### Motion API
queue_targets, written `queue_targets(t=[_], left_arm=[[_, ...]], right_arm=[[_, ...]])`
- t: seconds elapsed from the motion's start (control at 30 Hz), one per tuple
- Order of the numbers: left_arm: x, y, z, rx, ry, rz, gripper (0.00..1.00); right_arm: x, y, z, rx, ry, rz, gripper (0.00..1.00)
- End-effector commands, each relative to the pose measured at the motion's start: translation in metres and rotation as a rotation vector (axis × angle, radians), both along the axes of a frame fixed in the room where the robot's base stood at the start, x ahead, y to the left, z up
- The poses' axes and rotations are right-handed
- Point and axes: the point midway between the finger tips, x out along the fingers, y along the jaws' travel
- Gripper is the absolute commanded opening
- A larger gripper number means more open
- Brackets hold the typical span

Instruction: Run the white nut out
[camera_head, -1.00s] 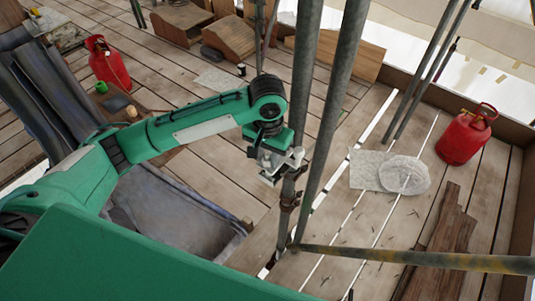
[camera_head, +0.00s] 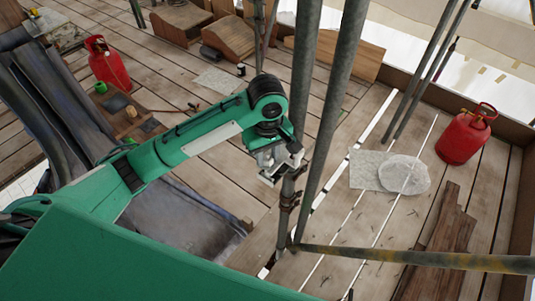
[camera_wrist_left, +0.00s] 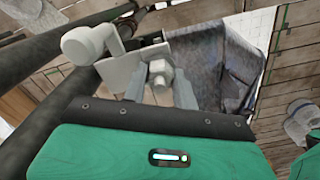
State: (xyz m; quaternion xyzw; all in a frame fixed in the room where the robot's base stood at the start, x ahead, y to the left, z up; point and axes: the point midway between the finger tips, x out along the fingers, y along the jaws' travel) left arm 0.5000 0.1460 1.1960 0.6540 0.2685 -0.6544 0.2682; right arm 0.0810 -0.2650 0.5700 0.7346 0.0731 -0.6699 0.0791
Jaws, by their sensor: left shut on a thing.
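The white nut (camera_wrist_left: 160,70) shows in the left wrist view as a pale grey-white hexagonal piece in front of a flat pale plate (camera_wrist_left: 118,72). My left gripper (camera_wrist_left: 158,88) is shut on it, one finger on each side. A pale fitting with a rounded knob (camera_wrist_left: 82,45) sits beside the plate, close to the dark pole. In the head view my left gripper (camera_head: 282,165) is against the upright scaffold pole (camera_head: 287,200), and the nut is too small to make out there. My right gripper is in neither view.
Scaffold poles (camera_head: 332,110) rise close to the right of my gripper. A rusty horizontal tube (camera_head: 420,260) crosses the front right. A red gas bottle (camera_head: 464,136) and a pale round slab (camera_head: 405,175) are on the right deck. A grey trough (camera_head: 190,222) lies below my arm.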

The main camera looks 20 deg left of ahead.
Motion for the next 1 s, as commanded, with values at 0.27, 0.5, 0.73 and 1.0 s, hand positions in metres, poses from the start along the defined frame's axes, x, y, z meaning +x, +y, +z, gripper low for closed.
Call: queue_targets(t=[0.27, 0.5, 0.73, 1.0], left_arm=[[0.0018, 0.0006, 0.0025, -0.001, -0.006, 0.263, 0.06], [0.0020, 0.0006, 0.0026, -0.002, -0.006, 0.490, 0.06], [0.0021, 0.0006, 0.0027, -0.002, -0.006, 0.708, 0.06], [0.0021, 0.0010, 0.0026, -0.002, -0.006, 0.929, 0.06]], right_arm=[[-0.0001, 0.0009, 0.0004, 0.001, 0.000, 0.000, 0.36], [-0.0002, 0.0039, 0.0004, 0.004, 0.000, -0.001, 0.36], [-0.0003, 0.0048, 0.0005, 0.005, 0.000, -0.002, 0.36], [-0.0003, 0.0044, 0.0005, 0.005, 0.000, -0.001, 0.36]])
